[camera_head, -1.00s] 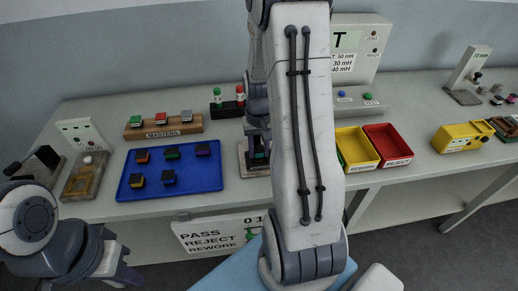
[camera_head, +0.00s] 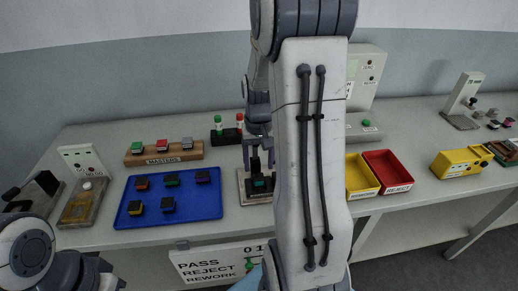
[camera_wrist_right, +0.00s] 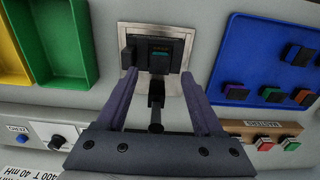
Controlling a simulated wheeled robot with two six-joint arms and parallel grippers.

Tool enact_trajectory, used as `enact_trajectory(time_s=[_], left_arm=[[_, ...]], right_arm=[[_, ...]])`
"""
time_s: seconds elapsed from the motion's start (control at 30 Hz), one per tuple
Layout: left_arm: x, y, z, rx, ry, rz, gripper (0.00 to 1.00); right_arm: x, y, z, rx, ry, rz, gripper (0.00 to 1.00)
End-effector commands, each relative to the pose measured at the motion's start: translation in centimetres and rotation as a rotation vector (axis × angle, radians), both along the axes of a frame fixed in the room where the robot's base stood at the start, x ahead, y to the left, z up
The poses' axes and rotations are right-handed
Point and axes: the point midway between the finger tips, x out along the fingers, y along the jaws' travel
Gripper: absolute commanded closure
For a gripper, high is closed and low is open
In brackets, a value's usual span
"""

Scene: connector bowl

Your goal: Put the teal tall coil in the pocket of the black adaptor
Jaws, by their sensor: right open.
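The black adaptor (camera_wrist_right: 170,66) sits on a metal plate (camera_wrist_right: 187,32) in the right wrist view. The teal coil (camera_wrist_right: 160,52) shows as a teal band within the adaptor's black outline; how deep it sits in the pocket I cannot tell. It also shows in the head view (camera_head: 259,183). My right gripper (camera_wrist_right: 157,77) is open, its fingers apart on either side of a black upright part (camera_wrist_right: 156,95), touching nothing that I can see. In the head view my right gripper (camera_head: 258,150) is above the adaptor. My left gripper (camera_head: 108,281) is at the bottom left, partly cut off.
A blue tray (camera_head: 190,211) with several small blocks stands left of the adaptor. A masters rack (camera_head: 165,157) is behind it. A yellow bin (camera_head: 361,190) and a red bin (camera_head: 388,184) are to the right. Bare table lies between the tray and the plate.

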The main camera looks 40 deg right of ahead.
Motion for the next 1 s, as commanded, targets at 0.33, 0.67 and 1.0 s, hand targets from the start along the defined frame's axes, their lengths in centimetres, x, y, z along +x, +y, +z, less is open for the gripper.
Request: enact_trajectory(time_s=[0.33,0.67,1.0], left_arm=[[0.0,0.0,0.2,0.0,0.0,0.0,1.0],[0.0,0.0,0.2,0.0,0.0,0.0,1.0],[0.0,0.0,0.2,0.0,0.0,0.0,1.0]], right_arm=[[0.0,0.0,5.3,-0.001,-0.001,0.0,0.31],[0.3,1.8,5.9,0.002,-0.002,0.047,0.31],[-3.5,20.9,7.1,0.03,-0.038,0.612,0.31]])
